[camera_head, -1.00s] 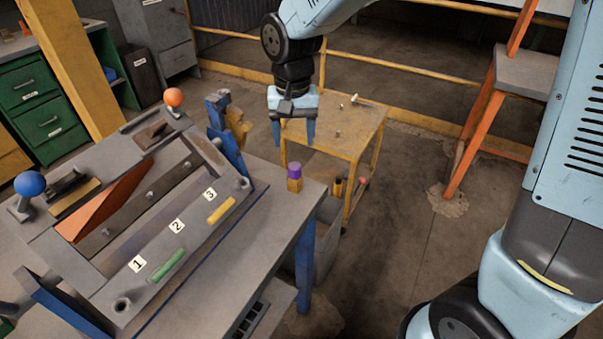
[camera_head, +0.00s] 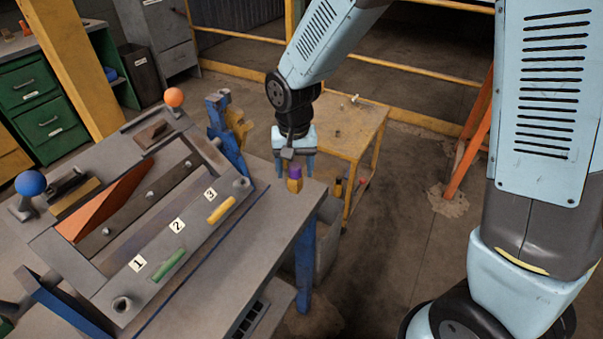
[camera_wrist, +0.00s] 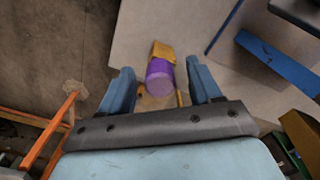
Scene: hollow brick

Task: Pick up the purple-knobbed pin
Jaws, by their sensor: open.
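The purple-knobbed pin (camera_head: 295,179) stands upright at the right end of the grey workbench (camera_head: 258,224), its purple knob above a yellow block-like lower part. In the wrist view the purple knob (camera_wrist: 160,75) shows between the two fingers, with the yellow part (camera_wrist: 163,51) beyond it. My gripper (camera_head: 293,173) is open, with a blue finger on either side of the knob in the picture. It points down over the pin. I cannot tell whether either finger touches it or how far down the fingers reach.
A grey fixture plate with slots marked 1, 2 and 3 lies left on the bench, holding a green pin (camera_head: 168,263) and a yellow pin (camera_head: 221,210). A blue-and-yellow clamp (camera_head: 230,130) stands close left of my gripper. A yellow cart (camera_head: 362,140) stands behind.

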